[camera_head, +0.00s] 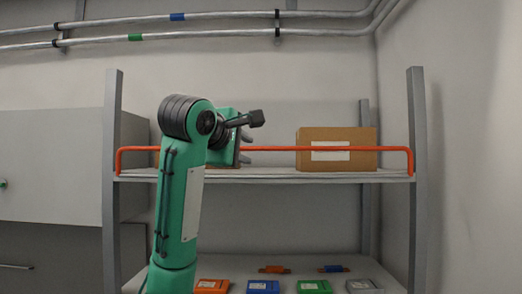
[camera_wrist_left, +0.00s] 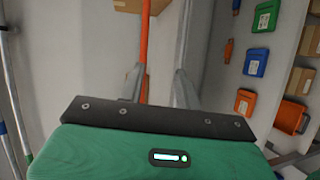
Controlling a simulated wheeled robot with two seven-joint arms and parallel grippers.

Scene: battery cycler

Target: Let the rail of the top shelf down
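The orange rail (camera_head: 340,148) runs along the front of the top shelf (camera_head: 320,178), raised above the board, with its ends bent down at both posts. My left gripper (camera_head: 250,148) is at the rail, left of its middle. Its grey fingers look spread, one above and one below the bar. In the left wrist view the rail (camera_wrist_left: 144,45) runs between the spread fingers (camera_wrist_left: 160,84), nearer the left one. I cannot tell whether a finger touches it. My right gripper is in neither view.
A cardboard box (camera_head: 315,160) with a white label stands on the top shelf behind the rail, right of my gripper. Coloured cases (camera_head: 262,286) and small parts lie on the shelf below. Grey posts (camera_head: 418,180) bound the shelf, and a grey cabinet (camera_head: 50,160) stands left.

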